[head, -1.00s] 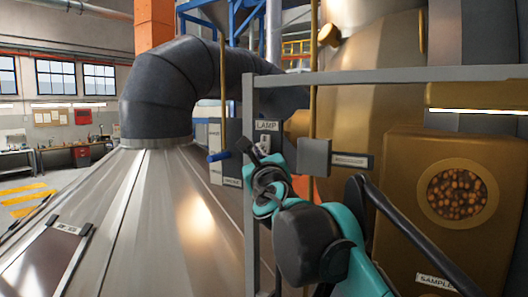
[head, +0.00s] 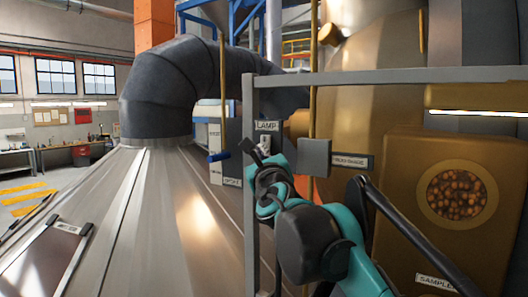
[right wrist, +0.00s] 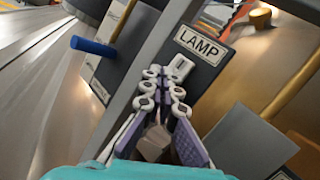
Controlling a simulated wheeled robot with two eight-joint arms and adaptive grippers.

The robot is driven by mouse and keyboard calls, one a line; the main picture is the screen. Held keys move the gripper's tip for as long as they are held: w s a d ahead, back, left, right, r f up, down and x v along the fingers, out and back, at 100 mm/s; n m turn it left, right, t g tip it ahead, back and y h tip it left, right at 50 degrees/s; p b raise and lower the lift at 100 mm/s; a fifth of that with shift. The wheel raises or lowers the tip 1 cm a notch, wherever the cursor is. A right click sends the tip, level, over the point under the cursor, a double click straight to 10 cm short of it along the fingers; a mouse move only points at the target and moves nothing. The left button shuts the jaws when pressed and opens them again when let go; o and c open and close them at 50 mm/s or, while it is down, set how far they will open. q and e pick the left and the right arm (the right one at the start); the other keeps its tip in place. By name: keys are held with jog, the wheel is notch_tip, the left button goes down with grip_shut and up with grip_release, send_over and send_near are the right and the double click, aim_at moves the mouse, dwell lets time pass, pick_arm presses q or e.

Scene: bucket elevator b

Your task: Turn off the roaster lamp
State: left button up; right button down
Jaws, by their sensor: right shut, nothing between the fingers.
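The lamp switch (head: 264,141) is a small pale toggle plate on a dark panel, under a white LAMP label (head: 267,126). In the right wrist view the switch (right wrist: 180,67) sits just below the LAMP label (right wrist: 202,45). My right gripper (head: 252,149) is shut and empty, its tips just below and left of the switch in the head view. In the right wrist view its fingertips (right wrist: 162,73) are right by the switch's lower left edge; I cannot tell whether they touch. The lever's position is too small to read. My left gripper is not in view.
A grey frame post (head: 250,200) and top bar (head: 390,76) stand close around my right arm. A blue-handled lever (head: 219,157) is left of the post. A grey box (head: 314,157) is right of the switch. The brass roaster housing (head: 450,200) fills the right.

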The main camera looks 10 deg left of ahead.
jog(key=shift+w+d, duration=0.15)
jog(key=shift+w, duration=0.25)
dwell(0.5)
jog(key=shift+s, duration=0.1)
jog(key=shift+s+a+r, duration=0.1)
jog(key=shift+s+a, duration=0.2)
jog(key=shift+s, duration=0.5)
jog(key=s, duration=0.1)
jog(key=s+a, duration=0.1)
jog(key=s, duration=0.1)
jog(key=s+p, duration=0.1)
jog(key=shift+s+a+r, duration=0.25)
jog(key=shift+a+r, duration=0.1)
jog(key=shift+r, duration=0.05)
jog(key=shift+f, duration=0.1)
